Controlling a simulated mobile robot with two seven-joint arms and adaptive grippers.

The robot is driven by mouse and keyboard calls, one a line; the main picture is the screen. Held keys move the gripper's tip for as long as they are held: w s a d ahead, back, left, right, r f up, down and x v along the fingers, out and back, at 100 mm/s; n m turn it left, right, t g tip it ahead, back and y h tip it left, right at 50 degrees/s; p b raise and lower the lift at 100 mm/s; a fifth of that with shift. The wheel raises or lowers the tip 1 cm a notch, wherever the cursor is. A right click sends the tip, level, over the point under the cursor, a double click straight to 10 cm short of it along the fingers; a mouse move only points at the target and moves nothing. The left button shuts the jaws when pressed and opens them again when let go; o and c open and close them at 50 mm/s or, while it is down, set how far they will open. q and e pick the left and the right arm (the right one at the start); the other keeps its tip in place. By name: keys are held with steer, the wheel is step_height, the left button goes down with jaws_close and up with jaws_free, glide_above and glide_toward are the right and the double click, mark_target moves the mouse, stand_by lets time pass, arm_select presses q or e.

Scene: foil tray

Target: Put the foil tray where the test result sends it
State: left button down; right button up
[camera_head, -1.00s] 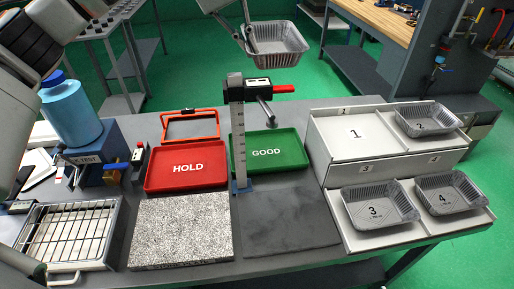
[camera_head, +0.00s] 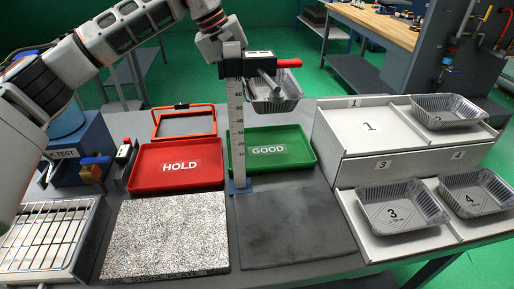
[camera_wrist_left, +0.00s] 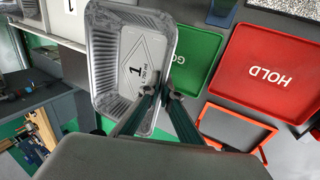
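My left gripper (camera_wrist_left: 168,90) is shut on the near rim of a silver foil tray (camera_wrist_left: 134,60) marked 1. In the head view the foil tray (camera_head: 280,104) hangs in the air, just beyond the green GOOD tray (camera_head: 300,151) and partly behind the height gauge (camera_head: 236,130). The gauge hides much of my left gripper there. The GOOD tray is empty, and so is the red HOLD tray (camera_head: 146,177) to its left. In the wrist view the GOOD tray (camera_wrist_left: 197,45) lies beside the held foil tray. My right gripper is not in view.
A stepped rack (camera_head: 395,165) at right holds foil trays on places 2 (camera_head: 450,112), 3 (camera_head: 400,208) and 4 (camera_head: 480,195); place 1 is bare. The leak tester (camera_head: 75,150), wire rack (camera_head: 48,235), speckled slab (camera_head: 165,238) and dark mat (camera_head: 290,228) fill the left and front.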

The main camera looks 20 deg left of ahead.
mark_target(255, 153)
arm_select(q)
step_height(255, 153, down, 17)
steer(key=shift+f+b, duration=0.1)
steer(key=shift+b, duration=0.6)
steer(key=shift+f, duration=0.15)
steer(key=c, duration=2.5)
jaws_free()
steer(key=shift+o, duration=1.1)
steer(key=shift+r, duration=0.2)
steer(key=p+v, duration=0.1)
steer(key=v, duration=1.1)
